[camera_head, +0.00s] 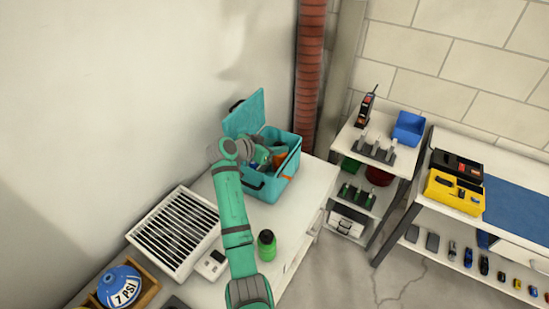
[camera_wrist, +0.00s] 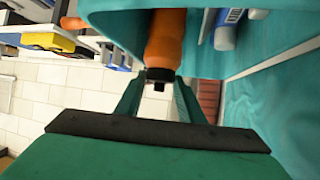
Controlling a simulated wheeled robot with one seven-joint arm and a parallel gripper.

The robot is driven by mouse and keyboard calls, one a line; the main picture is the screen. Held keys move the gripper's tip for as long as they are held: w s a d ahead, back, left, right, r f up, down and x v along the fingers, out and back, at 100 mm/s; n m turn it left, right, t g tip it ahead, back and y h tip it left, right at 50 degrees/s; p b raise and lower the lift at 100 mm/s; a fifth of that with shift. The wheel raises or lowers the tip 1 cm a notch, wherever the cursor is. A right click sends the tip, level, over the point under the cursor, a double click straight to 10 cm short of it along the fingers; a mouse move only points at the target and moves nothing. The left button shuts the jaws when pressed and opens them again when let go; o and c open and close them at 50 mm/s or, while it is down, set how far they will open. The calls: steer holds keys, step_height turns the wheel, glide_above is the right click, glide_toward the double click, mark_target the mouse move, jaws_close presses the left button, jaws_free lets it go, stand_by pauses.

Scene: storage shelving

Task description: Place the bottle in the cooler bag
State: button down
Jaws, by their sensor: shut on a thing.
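The teal cooler bag (camera_head: 257,185) stands on the white counter with its lid (camera_head: 244,115) raised; its teal wall also fills the right of the wrist view (camera_wrist: 275,95). My gripper (camera_head: 264,156) reaches into the bag's opening. In the wrist view, my gripper (camera_wrist: 158,86) is shut on the black cap end of an orange bottle (camera_wrist: 166,38). The bottle's body extends into the bag, and its far end is out of view. In the head view, the orange bottle (camera_head: 280,157) shows partly beside my gripper. Whether it touches the bag's floor cannot be told.
A blue-capped item (camera_wrist: 226,36) lies inside the bag beside the bottle. A shelf unit (camera_head: 391,159) stands to the right.

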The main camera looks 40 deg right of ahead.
mark_target(274, 157)
steer(key=shift+w+a+f, duration=0.15)
steer(key=shift+a+f, duration=0.05)
steer(key=shift+f, duration=0.25)
steer(key=shift+w+a+f, duration=0.15)
steer(key=shift+a+f, duration=0.05)
steer(key=shift+f, duration=0.25)
steer(key=f, duration=0.3)
steer(key=shift+w+f, duration=0.25)
steer(key=shift+f, duration=0.15)
steer(key=shift+a, duration=0.2)
steer(key=c, duration=1.6)
jaws_free()
steer(key=shift+s+d+f, duration=0.15)
steer(key=shift+d, duration=0.1)
steer(key=shift+o, duration=0.7)
steer(key=shift+s+d, duration=0.15)
steer(key=shift+a, duration=0.2)
